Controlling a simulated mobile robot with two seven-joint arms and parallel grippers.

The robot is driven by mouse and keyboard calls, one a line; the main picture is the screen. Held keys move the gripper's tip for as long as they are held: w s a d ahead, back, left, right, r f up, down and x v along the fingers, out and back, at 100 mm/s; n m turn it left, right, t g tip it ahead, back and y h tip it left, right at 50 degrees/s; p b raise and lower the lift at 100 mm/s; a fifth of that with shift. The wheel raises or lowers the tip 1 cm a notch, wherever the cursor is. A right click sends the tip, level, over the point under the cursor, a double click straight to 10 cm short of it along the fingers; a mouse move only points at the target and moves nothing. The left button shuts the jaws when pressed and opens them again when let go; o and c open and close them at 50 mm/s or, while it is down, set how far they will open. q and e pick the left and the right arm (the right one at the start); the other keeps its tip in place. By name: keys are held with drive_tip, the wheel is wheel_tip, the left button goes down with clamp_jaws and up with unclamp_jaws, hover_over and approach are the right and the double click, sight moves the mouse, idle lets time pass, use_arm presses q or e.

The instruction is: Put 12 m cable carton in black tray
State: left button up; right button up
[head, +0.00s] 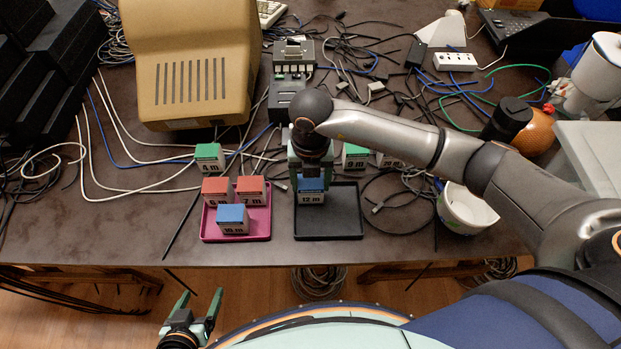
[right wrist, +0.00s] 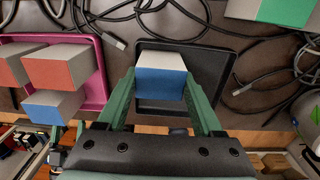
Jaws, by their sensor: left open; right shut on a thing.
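The 12 m cable carton (head: 311,197), white with a blue top, is at the black tray (head: 329,226), toward its far left part. It also shows in the right wrist view (right wrist: 160,83), between the green fingers of my right gripper (right wrist: 162,95). My right gripper (head: 310,176) is shut on this carton from above. I cannot tell whether the carton's underside touches the tray floor. The rest of the black tray (right wrist: 222,62) is empty. My left gripper (head: 200,306) is open and empty, low in front of the table edge.
A magenta tray (head: 262,226) left of the black tray holds two red-topped cartons and a blue-topped one. Green-topped cartons (head: 210,156) (head: 355,156) stand behind the trays. Loose cables cross the table.

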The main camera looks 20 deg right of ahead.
sight(310, 182)
drive_tip(key=shift+f, duration=0.25)
drive_tip(key=o, duration=1.5)
drive_tip(key=shift+r, duration=0.1)
wheel_tip(310, 182, up, 12)
drive_tip(key=shift+r, duration=0.2)
